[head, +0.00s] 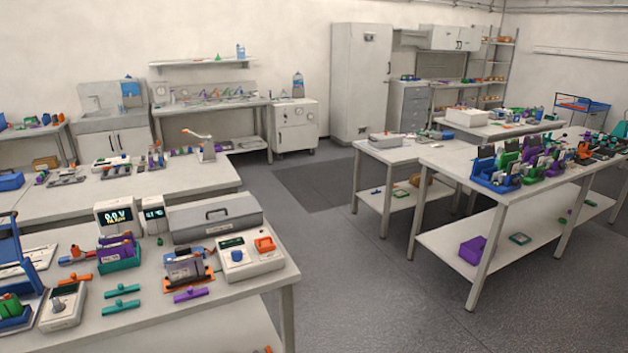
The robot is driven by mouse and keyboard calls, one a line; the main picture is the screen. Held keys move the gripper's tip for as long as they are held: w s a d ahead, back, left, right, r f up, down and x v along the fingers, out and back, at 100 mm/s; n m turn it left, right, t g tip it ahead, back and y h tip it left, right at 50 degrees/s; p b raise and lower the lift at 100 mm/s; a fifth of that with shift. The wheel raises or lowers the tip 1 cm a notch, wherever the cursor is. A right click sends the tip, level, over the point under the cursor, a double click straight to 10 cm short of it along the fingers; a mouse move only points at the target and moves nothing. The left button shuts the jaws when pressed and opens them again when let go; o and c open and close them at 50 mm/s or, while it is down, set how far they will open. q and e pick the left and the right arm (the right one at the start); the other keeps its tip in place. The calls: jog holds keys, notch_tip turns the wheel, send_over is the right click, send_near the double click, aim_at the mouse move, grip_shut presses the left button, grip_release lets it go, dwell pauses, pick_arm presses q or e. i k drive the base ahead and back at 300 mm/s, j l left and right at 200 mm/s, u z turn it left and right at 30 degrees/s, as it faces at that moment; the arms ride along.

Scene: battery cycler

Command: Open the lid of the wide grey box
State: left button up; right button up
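The wide grey box (222,226) stands at the back of the near left table (240,300). Its lid (240,208) appears shut, and a dark handle shows on the sloping front face of the box. Neither of my grippers shows in the head view.
Left of the box stand two display units (115,217). Purple and teal bins (119,252), loose clips and a white knob device (63,306) crowd the table's front and left. Grey floor (345,280) is open between this table and the right-hand tables.

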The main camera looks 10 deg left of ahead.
aim_at(199, 216)
jog(key=i+l+z, duration=0.15)
jog(key=i+z, duration=0.3)
jog(key=i, duration=1.25)
jog(key=i+u, duration=0.3)
jog(key=u, duration=0.2)
jog(key=i+l+u, duration=0.25)
jog(key=u, duration=0.2)
jog(key=i+l+u, duration=0.2)
jog(key=u, duration=0.3)
